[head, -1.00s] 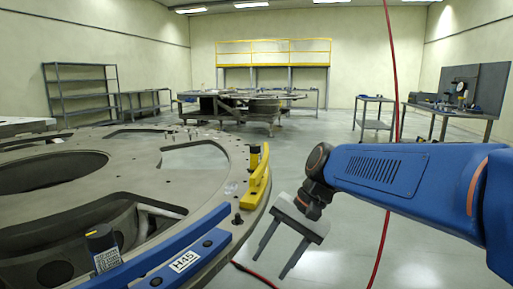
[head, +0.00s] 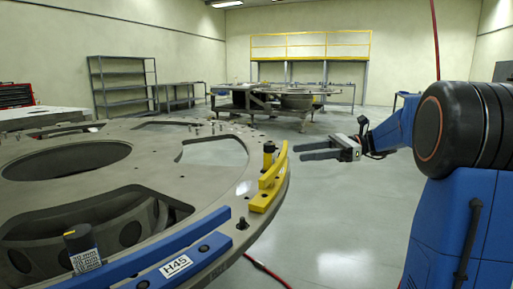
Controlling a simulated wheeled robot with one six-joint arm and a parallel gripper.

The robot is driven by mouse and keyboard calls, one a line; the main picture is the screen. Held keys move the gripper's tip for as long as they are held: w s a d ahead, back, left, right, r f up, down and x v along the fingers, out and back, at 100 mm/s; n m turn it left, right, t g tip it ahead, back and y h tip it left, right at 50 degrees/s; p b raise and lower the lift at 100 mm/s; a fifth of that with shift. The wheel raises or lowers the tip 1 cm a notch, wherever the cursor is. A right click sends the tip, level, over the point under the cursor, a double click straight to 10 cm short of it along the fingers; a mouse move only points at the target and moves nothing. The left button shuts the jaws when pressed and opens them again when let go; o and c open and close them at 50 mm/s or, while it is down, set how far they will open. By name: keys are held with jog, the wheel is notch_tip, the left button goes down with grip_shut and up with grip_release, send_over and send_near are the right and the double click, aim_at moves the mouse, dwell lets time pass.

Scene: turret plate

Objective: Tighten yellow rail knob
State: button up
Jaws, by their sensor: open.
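The yellow rail (head: 264,196) is a curved, stepped bar on the right edge of the big grey turret plate (head: 140,150). A dark upright knob (head: 269,149) with a yellow band stands at the rail's far end. A small dark fitting (head: 242,224) sits on the plate near the rail's near end. My gripper (head: 299,151) is open and empty, right of the rail's far end, its two fingers level and pointing left toward the banded knob. A gap shows between fingertips and knob in the picture; its depth is hard to judge.
A blue rail (head: 150,250) labelled H45 lies along the plate's near edge, with another dark labelled knob (head: 80,245) beside it. A red hose (head: 268,270) lies on the floor. Shelves (head: 123,86) and another worktable (head: 270,100) stand behind.

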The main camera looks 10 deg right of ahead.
aim_at(269, 147)
jog(key=w+a+r, duration=0.1)
jog(key=w+a, duration=0.3)
jog(key=a, duration=1)
jog(key=shift+a+r+m+y, duration=0.15)
jog(key=shift+a+m+y, duration=0.15)
jog(key=shift+y, duration=0.1)
jog(key=shift+c, duration=0.2)
jog(key=c, duration=1)
